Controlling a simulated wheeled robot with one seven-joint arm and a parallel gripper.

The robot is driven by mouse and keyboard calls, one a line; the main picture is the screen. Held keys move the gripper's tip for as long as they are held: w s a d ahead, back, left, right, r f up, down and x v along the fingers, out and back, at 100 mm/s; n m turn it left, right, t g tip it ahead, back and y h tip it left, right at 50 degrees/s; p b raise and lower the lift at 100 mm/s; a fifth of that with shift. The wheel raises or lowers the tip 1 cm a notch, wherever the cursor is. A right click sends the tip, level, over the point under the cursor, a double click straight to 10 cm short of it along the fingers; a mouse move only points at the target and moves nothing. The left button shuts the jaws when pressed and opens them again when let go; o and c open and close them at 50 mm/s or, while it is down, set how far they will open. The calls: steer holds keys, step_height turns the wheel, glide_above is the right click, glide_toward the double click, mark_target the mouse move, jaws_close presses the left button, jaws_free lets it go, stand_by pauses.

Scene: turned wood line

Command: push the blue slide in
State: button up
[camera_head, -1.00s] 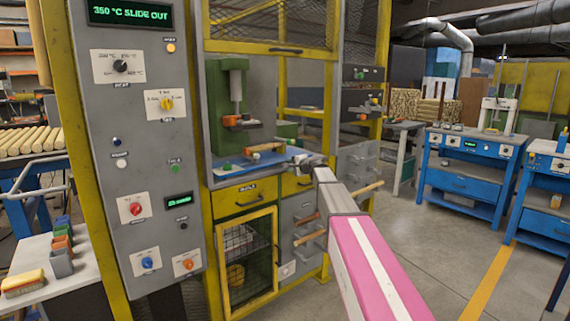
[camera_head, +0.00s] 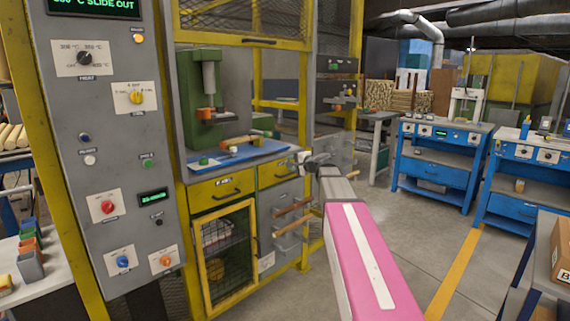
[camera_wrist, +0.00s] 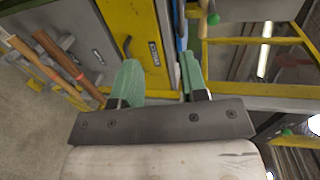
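The blue slide (camera_head: 250,154) lies flat at the bottom of the press opening, below the green press (camera_head: 208,80). A wooden bar with orange parts (camera_head: 240,142) and a small green knob (camera_head: 203,161) show at it. The panel display (camera_head: 95,6), cut by the top edge, reads "SLIDE OUT". My gripper (camera_head: 303,158) is just right of the slide's right end, apart from it as far as I can tell. In the wrist view my gripper (camera_wrist: 158,80) has two green fingers spread with nothing between them. A blue strip of the slide (camera_wrist: 181,35) shows beyond them.
The grey control panel (camera_head: 115,180) with knobs stands left. Yellow drawers (camera_head: 222,188) and a mesh door (camera_head: 225,250) are below the slide. Blue benches (camera_head: 440,165) stand right; the floor between is open.

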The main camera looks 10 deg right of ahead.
steer(key=v, duration=0.5)
steer(key=shift+s+d, duration=0.15)
steer(key=shift+s, duration=0.1)
steer(key=shift+r, duration=0.1)
steer(key=shift+c, duration=0.2)
